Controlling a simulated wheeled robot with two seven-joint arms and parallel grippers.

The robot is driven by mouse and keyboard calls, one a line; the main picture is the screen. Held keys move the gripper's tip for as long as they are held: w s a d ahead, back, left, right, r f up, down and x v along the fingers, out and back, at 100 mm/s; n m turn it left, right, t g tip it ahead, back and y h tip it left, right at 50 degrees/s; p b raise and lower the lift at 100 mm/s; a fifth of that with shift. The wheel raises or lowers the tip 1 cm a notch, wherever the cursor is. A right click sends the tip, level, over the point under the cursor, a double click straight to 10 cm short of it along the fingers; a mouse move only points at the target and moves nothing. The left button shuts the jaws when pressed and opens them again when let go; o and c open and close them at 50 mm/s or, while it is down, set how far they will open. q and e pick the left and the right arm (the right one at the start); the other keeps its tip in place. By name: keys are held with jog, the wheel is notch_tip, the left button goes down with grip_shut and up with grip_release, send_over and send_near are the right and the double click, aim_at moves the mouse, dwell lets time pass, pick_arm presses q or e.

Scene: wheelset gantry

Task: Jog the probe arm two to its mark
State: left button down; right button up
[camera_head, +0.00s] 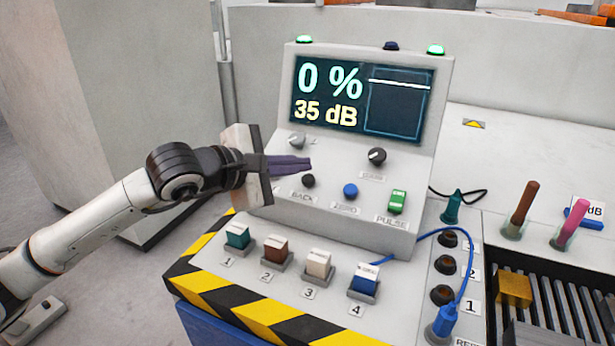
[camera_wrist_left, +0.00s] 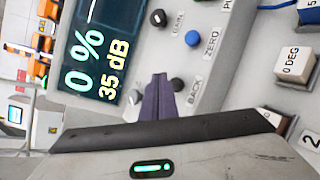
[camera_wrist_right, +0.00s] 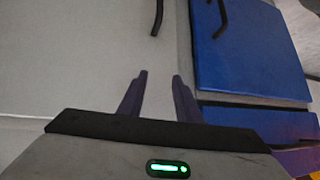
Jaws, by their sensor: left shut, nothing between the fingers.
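The grey console (camera_head: 340,215) has a screen (camera_head: 362,98) reading "0 %" and "35 dB". Below it are a grey knob (camera_head: 297,141), a black knob (camera_head: 377,156), a black BACK button (camera_head: 308,181), a blue ZERO button (camera_head: 350,190) and a green PULSE switch (camera_head: 397,200). My left gripper (camera_head: 308,163) is shut and empty, its tips at the panel between the grey knob and BACK. In the left wrist view its tips (camera_wrist_left: 159,77) are beside BACK (camera_wrist_left: 177,85); contact is unclear. My right gripper (camera_wrist_right: 160,75) is open and empty. I cannot identify probe arm two.
Teal (camera_head: 238,236), brown (camera_head: 276,250), white (camera_head: 318,262) and blue (camera_head: 363,284) blocks sit in slots numbered 1 to 4. A blue plug (camera_head: 444,320) trails a cable near numbered sockets. Brown (camera_head: 524,205) and pink (camera_head: 572,215) sticks stand right, behind rollers (camera_head: 545,300).

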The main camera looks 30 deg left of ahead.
pick_arm(q)
jog(key=r, duration=0.1)
jog(key=s+r, duration=0.1)
jog(key=r, duration=0.1)
jog(key=shift+s+r+p, duration=0.25)
jog(key=shift+s+p, duration=0.1)
jog(key=shift+f, duration=0.1)
dwell(1.4)
